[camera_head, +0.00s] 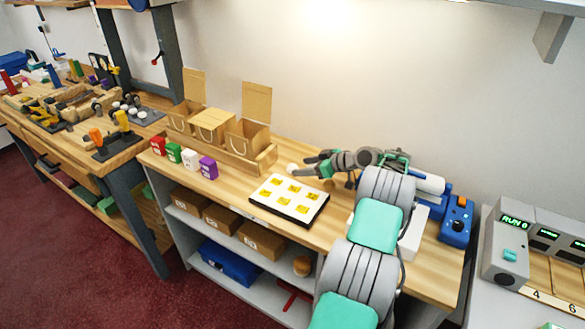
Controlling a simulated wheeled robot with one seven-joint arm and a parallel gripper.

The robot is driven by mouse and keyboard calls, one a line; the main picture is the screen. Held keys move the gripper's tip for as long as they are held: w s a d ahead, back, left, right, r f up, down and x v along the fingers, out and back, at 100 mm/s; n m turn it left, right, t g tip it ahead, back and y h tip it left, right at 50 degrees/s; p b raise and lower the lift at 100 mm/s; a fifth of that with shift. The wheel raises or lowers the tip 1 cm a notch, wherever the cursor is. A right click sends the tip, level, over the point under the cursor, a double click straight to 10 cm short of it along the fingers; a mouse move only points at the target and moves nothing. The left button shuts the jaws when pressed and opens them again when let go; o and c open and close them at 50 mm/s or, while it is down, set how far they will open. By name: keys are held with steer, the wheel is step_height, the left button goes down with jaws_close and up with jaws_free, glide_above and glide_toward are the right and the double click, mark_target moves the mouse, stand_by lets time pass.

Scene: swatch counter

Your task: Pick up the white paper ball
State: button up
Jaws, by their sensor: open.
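The white paper ball (292,168) is a small white round thing on the wooden counter (337,225). It lies in front of the wall, just right of the wooden box tray. My gripper (312,165) is at the end of my arm, which reaches in from the lower right. It points left, with its fingertips just right of the ball. The jaws are open and hold nothing that I can see. At this size I cannot tell whether a fingertip touches the ball.
A wooden tray with lidded boxes (267,158) stands left of the ball. A white board with yellow swatches (310,206) lies in front. Red, green, white and purple small boxes (207,167) line the left edge. A blue device (456,220) stands right.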

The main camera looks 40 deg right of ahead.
mark_target(296, 167)
steer(key=p+x, duration=0.1)
steer(key=x, duration=0.3)
steer(key=shift+w, duration=0.1)
steer(key=shift+c, duration=0.4)
jaws_close()
